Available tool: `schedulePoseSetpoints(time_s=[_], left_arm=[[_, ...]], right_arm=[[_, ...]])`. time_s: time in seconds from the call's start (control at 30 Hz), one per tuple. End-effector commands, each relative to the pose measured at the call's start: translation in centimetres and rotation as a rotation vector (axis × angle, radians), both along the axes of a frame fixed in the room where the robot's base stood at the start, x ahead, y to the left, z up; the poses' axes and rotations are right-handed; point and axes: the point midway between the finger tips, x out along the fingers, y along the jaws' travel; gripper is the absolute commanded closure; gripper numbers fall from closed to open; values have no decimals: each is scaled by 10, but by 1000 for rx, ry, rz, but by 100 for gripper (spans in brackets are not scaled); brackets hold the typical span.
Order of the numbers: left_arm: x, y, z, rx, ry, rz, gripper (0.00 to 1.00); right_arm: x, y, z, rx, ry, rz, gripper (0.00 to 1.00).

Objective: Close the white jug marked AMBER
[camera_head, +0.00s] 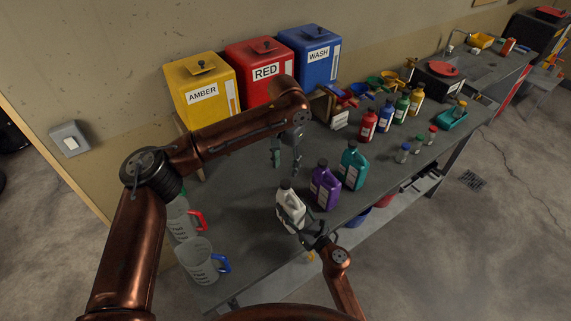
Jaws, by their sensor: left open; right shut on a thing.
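The white jug (290,206) stands near the front edge of the dark workbench. Its label is too small to read. A dark cap (285,185) shows at its top; I cannot tell whether it is screwed down. My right gripper (306,231) is shut on the white jug at its lower front side and hides part of it. My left gripper (287,160) is open and empty, pointing down above the bench, behind and above the jug's cap and apart from it.
A purple jug (325,188) stands close right of the white jug, then a teal jug (354,167). Two measuring pitchers (198,264) stand at left. Yellow AMBER (200,98), red RED (262,73) and blue WASH (313,58) drums line the back. Bench (240,215) is clear left of the jug.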

Motion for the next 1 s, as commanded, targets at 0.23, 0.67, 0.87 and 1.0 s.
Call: schedulePoseSetpoints(time_s=[0.23, 0.67, 0.87, 1.0], left_arm=[[0, 0, 0, 0, 0, 0, 59], [0, 0, -47, 2, 3, -1, 59], [0, 0, -71, 1, 2, -2, 59], [0, 0, -79, 1, -1, -2, 59]], right_arm=[[0, 0, 0, 0, 0, 0, 100], [0, 0, 0, 0, 0, 0, 100], [0, 0, 0, 0, 0, 0, 100], [0, 0, 0, 0, 0, 0, 100]])
